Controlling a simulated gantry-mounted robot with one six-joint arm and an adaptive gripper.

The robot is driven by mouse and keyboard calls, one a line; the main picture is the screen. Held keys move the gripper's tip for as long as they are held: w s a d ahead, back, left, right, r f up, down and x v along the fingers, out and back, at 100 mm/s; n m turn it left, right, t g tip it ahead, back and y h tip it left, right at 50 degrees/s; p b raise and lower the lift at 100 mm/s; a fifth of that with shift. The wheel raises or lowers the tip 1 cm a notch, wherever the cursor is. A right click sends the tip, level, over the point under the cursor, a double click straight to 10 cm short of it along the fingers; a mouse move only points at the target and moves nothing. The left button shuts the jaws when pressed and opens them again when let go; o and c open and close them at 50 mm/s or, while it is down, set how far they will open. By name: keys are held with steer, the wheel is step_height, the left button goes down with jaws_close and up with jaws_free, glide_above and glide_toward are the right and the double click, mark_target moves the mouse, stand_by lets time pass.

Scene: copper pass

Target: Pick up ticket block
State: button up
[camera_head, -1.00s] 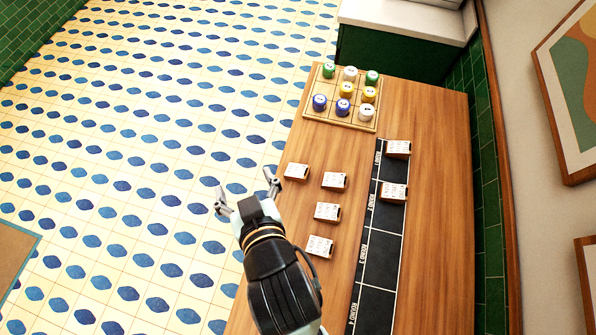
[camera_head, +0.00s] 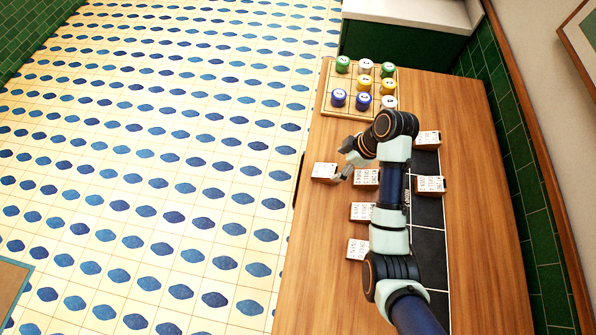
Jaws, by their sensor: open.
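Several white-faced ticket blocks with brown sides lie on the wooden table (camera_head: 470,250). The leftmost ticket block (camera_head: 322,171) is near the table's left edge. My gripper (camera_head: 341,160) is open at that block's right end, its fingers partly overlapping it in the picture; I cannot tell whether they touch. Three more blocks form a column to the right: an upper ticket block (camera_head: 364,179), a middle ticket block (camera_head: 360,212) and a lower ticket block (camera_head: 356,249). Two others, a far ticket block (camera_head: 428,138) and a near ticket block (camera_head: 430,185), are at the black strip (camera_head: 428,245).
A wooden tray (camera_head: 327,108) with several green, white, yellow and blue round pieces stands at the back of the table. My arm crosses the strip and hides part of it. The table's right side is clear, beside a green tiled wall (camera_head: 520,170).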

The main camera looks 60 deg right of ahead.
steer(key=shift+f, duration=0.1)
steer(key=shift+x, duration=1)
steer(key=shift+b+x, duration=0.8)
steer(key=shift+x, duration=2)
steer(key=c, duration=1.3)
step_height(320, 180, up, 11)
steer(key=p, duration=0.3)
step_height(320, 180, up, 9)
steer(key=p, duration=0.8)
glide_above(330, 171)
steer(key=shift+w, duration=0.3)
